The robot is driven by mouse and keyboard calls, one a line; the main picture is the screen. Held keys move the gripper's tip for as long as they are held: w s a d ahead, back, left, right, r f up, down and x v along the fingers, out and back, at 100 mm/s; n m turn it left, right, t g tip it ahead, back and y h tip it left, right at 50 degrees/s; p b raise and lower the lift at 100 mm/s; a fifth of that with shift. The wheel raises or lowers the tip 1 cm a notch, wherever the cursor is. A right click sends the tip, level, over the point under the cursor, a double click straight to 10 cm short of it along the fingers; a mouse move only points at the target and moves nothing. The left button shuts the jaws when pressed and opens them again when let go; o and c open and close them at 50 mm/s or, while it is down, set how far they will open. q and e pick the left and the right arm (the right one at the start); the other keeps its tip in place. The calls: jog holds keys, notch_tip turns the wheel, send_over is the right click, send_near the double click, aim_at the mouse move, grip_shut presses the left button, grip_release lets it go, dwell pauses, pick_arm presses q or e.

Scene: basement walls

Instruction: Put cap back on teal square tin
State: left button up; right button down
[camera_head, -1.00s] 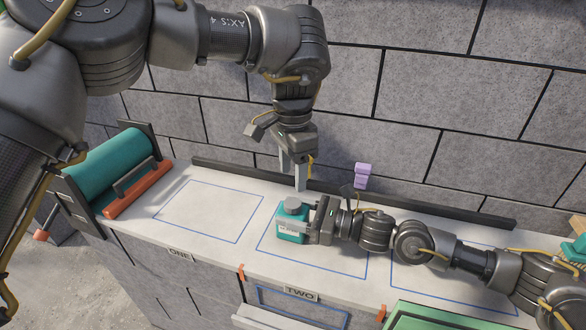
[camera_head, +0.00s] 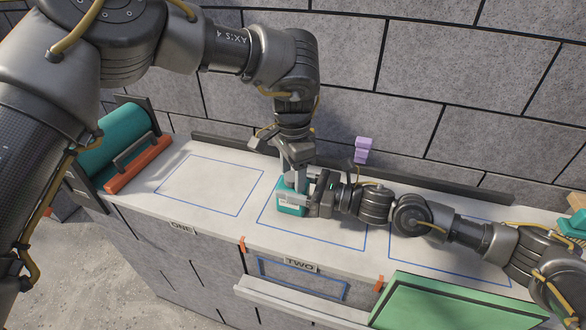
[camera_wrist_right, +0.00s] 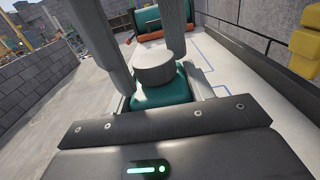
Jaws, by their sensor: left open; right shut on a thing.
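The teal square tin (camera_head: 285,210) stands in the outlined area above label TWO. It also shows in the right wrist view (camera_wrist_right: 160,96). My right gripper (camera_head: 304,205) is shut on the tin from the right side. A round grey cap (camera_wrist_right: 156,68) sits on top of the tin; I cannot tell whether it is screwed tight. My left gripper (camera_head: 295,184) points down from above, open, with its fingers on either side of the cap. In the head view these fingers mostly hide the cap.
A teal roller with an orange bar (camera_head: 140,188) stands at the counter's left end. A purple block (camera_head: 363,150) is by the back wall. A dark rail (camera_head: 440,188) runs along the back. A green panel (camera_head: 440,305) is at front right. Outlined area ONE (camera_head: 210,183) is empty.

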pick_arm(q)
jog(key=c, duration=1)
jog(key=m, duration=0.3)
jog(key=shift+m, duration=0.3)
jog(key=m, duration=0.4)
jog(key=shift+m, duration=0.4)
jog(key=m, duration=2.5)
jog(key=shift+m, duration=0.4)
jog(key=o, duration=1.2)
jog(key=shift+c, duration=0.2)
